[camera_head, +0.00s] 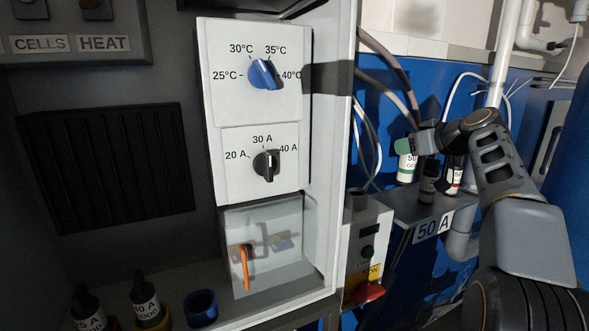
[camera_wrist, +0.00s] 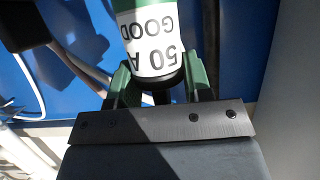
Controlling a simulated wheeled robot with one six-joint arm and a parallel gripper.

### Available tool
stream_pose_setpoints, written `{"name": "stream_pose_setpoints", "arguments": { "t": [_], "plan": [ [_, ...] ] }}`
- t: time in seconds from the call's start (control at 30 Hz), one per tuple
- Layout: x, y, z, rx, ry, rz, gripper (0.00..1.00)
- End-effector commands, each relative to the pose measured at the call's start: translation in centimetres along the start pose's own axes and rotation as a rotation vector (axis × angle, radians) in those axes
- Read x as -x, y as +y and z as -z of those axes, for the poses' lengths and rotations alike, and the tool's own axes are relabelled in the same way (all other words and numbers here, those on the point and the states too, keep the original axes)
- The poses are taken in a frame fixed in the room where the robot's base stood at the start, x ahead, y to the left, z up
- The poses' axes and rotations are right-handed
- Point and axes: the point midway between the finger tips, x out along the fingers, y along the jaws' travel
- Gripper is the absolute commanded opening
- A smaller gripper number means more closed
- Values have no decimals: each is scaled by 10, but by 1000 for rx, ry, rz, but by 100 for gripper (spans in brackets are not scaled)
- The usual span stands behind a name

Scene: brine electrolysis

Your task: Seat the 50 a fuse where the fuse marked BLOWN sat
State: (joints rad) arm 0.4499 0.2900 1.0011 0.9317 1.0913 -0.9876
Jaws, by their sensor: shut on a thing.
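The 50 A fuse (camera_head: 406,168) has a white label reading 50 and GOOD. In the wrist view the fuse (camera_wrist: 149,43) reads 50 A GOOD, upside down. My gripper (camera_head: 408,146) is shut on its upper end, with green finger pads on both sides in the wrist view (camera_wrist: 155,82). The fuse is upright at the shelf marked 50 A (camera_head: 410,205); I cannot tell whether it touches the shelf. An empty-looking blue holder (camera_head: 201,306) is at the lower left.
A dark cylinder (camera_head: 428,183) stands close to the held fuse. Two labelled fuses, left (camera_head: 89,312) and right (camera_head: 146,303), stand beside the blue holder. The cabinet's side wall (camera_head: 335,150) and a switch box (camera_head: 368,245) lie between shelf and holders. Cables hang behind.

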Motion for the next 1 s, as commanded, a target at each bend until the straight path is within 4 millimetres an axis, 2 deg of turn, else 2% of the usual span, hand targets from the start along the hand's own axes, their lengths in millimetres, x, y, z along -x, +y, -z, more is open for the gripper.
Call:
{"name": "stream_pose_setpoints", "arguments": {
  "t": [0.43,0.5,0.7,1.0],
  "plan": [
    [-32,-1,-79,-3,-3,-1,0],
    [-17,0,-79,3,3,-6,0],
    [8,1,-76,1,1,-4,0],
    [24,1,-72,0,0,-3,0]
  ]
}}
